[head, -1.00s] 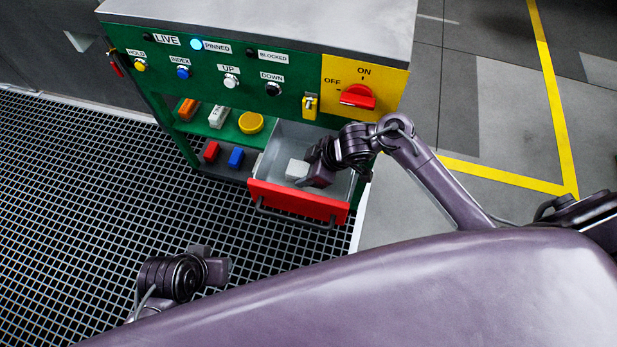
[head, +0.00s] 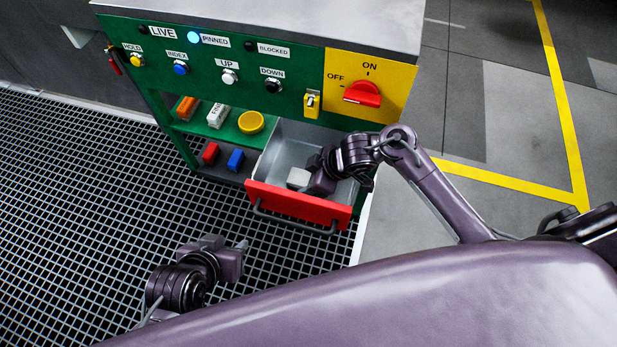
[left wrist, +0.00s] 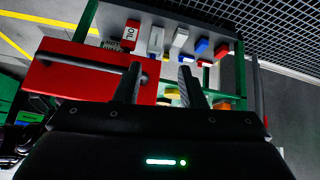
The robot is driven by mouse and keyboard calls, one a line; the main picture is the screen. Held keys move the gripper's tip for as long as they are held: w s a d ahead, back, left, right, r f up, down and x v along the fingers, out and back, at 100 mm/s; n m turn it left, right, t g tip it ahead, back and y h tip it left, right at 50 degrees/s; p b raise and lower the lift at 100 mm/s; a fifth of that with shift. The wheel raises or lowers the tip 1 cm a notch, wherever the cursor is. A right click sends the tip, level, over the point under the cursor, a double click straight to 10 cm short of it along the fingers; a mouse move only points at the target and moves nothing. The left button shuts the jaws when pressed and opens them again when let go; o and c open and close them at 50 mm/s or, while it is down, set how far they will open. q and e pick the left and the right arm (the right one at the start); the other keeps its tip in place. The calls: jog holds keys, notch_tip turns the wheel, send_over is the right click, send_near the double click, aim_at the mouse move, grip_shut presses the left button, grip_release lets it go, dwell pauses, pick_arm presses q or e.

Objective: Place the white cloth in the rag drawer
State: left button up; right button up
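The white cloth (head: 298,178) shows as a small pale block inside the open grey drawer with the red front (head: 290,203). My right gripper (head: 312,184) reaches down into the drawer, right beside the cloth; its fingers are hidden, so I cannot tell whether they hold it. My left gripper (head: 240,246) is in front of and below the drawer, over the floor grating, and empty. In the left wrist view its two fingers (left wrist: 160,72) stand apart, with the red drawer front (left wrist: 65,80) to the left.
The green cabinet has a shelf with a yellow round item (head: 251,122), a white box (head: 218,115) and an orange item (head: 187,108). Red (head: 211,153) and blue (head: 236,159) blocks sit below. A red switch (head: 362,94) is above the drawer. Open grating lies left.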

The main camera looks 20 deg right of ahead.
jog(key=o, duration=0.3)
jog(key=shift+r, duration=0.25)
pick_arm(q)
jog(key=s+a+n+g+y+p, duration=0.1)
jog(key=s+a+g+y+p, duration=0.2)
jog(key=a+g+p, duration=0.1)
jog(key=shift+s+a+p, duration=0.3)
jog(key=shift+a+p, duration=0.4)
jog(key=shift+a, duration=0.5)
pick_arm(e)
jog(key=v, duration=1.2)
